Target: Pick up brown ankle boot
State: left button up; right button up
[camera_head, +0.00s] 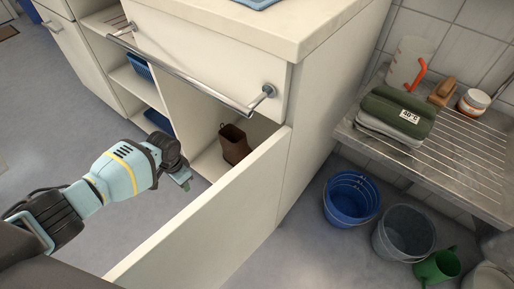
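The brown ankle boot (234,147) stands upright inside the open lower compartment of the cream cabinet, near the front and beside the open door. Its lower part shows, and nothing covers it. My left gripper (186,183) is outside the cabinet, to the left of the boot and apart from it, above the floor. Its fingers are small and seen at an angle, so I cannot tell whether they are open or shut. My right gripper is not in view.
The open cabinet door (212,215) stretches across the foreground, right of my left arm. A metal rail handle (185,72) runs above the compartment. Blue bins (158,121) sit on shelves to the left. A blue bucket (351,199) and grey bucket (403,236) stand right.

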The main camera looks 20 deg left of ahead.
aim_at(233, 140)
jog(key=i+l, duration=0.25)
jog(key=i, duration=0.2)
jog(key=i+l, duration=0.3)
jog(key=i, duration=0.1)
